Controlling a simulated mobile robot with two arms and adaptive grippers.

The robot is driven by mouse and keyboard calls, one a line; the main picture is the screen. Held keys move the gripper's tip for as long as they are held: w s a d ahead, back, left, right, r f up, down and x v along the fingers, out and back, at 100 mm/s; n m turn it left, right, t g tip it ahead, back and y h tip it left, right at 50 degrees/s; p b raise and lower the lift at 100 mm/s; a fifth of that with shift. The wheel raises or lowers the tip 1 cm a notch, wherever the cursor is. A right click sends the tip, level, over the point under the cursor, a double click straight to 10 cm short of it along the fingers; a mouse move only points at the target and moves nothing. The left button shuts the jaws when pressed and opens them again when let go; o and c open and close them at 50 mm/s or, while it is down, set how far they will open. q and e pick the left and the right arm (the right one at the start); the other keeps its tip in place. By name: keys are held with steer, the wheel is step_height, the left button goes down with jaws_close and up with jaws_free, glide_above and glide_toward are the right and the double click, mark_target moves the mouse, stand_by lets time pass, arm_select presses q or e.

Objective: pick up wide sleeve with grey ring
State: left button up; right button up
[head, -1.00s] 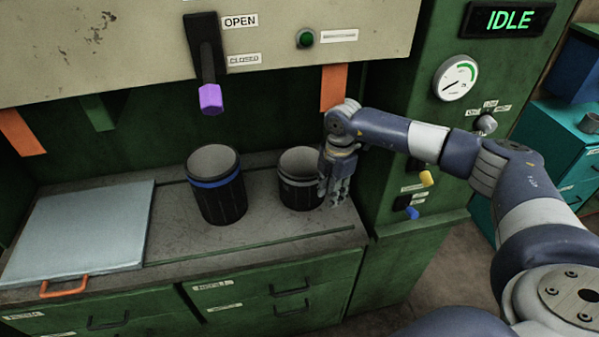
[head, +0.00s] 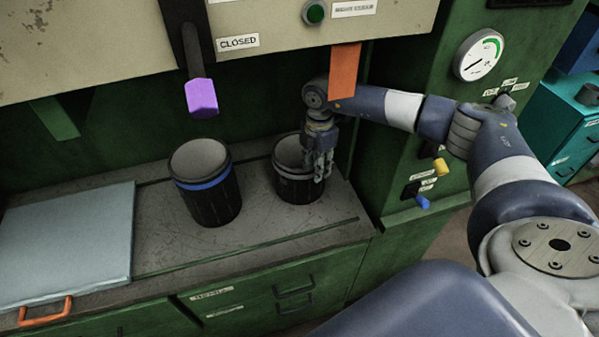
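The wide sleeve with the grey ring (head: 287,186) is a black, open-topped rubber cylinder standing upright on the grey worktop (head: 262,222). My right gripper (head: 319,176) points down at the sleeve's right side and covers part of its rim and wall. Its fingers look spread. Whether a finger is inside the sleeve or touching its wall cannot be told. A taller black sleeve with a blue ring (head: 206,186) stands upright to the left, apart from the gripper. My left gripper is not in view.
A pale flat panel (head: 68,243) with an orange handle (head: 45,312) lies at the left. A lever with a purple grip (head: 201,98) hangs above the blue-ringed sleeve. An orange strip (head: 344,70) hangs by my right wrist. The worktop's front strip is clear.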

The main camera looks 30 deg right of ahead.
mark_target(295, 187)
steer(key=f+b, duration=0.2)
steer(key=f, duration=0.2)
steer(key=f+b, duration=0.3)
steer(key=shift+w+f, duration=0.2)
steer(key=shift+f, duration=0.15)
steer(key=shift+c, duration=0.6)
steer(key=shift+r, duration=0.1)
jaws_close()
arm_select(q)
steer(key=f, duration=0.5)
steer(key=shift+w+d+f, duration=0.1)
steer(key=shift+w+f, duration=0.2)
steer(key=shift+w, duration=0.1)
